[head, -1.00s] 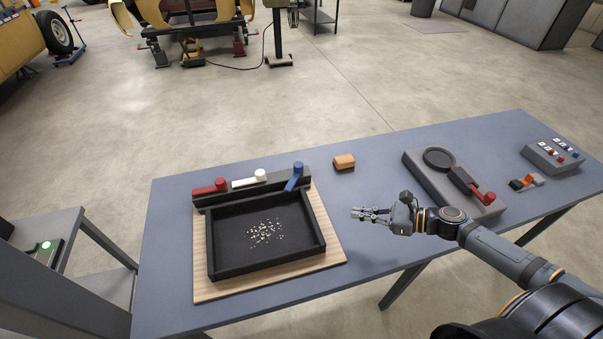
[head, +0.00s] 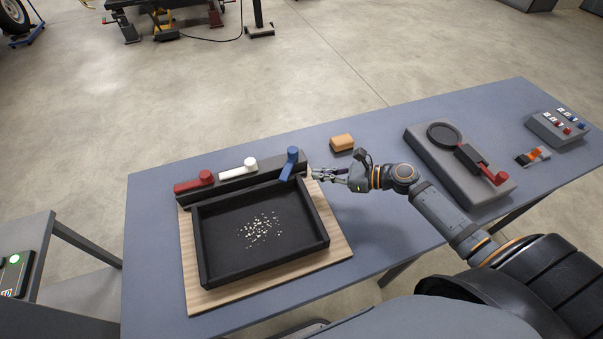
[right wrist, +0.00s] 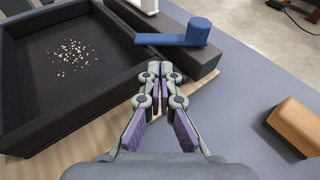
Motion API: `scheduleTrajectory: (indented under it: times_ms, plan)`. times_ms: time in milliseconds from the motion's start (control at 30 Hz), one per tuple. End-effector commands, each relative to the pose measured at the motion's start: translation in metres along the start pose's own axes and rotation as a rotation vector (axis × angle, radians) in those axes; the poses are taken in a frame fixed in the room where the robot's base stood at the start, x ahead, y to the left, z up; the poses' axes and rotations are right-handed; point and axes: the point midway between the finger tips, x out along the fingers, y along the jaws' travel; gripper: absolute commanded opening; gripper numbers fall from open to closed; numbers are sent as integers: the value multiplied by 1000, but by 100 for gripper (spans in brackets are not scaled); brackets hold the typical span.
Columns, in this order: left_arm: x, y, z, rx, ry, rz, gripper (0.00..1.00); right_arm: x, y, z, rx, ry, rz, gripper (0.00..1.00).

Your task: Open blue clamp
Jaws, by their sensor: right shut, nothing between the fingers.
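The blue clamp (head: 290,163) is a lever with a round knob at the right end of the dark bar (head: 228,180) behind the black tray (head: 265,264). Its arm points toward the tray and reaches its back rim. In the right wrist view the blue clamp (right wrist: 180,38) lies just ahead of the fingertips, its arm pointing left over the bar. My right gripper (head: 314,173) is shut and empty, just right of the blue clamp, apart from it as far as I can tell. It also shows in the right wrist view (right wrist: 160,75). My left gripper is not in view.
A red clamp (head: 193,182) and a white clamp (head: 238,168) sit on the same bar. Pale bits (head: 260,229) lie in the tray, on a wooden board (head: 340,259). An orange-brown block (head: 342,142) lies behind my right gripper. A grey fixture (head: 440,160) stands further right.

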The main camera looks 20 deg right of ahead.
Motion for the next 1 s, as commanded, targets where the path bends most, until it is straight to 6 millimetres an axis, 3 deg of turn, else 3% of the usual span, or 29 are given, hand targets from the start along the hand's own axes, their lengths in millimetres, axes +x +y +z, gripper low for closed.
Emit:
scheduleTrajectory:
  times_ms: [133,333,533,833,1000]
  plan:
    - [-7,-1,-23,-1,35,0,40,28,0,7,3,-7,-1,0]
    - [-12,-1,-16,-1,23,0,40,52,0,12,2,-1,0,0]
    - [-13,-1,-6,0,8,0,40,58,1,12,1,3,2,0]
    - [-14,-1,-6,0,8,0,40,58,1,12,1,3,0,0]
    - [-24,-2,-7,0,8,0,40,62,3,16,9,2,-25,0]
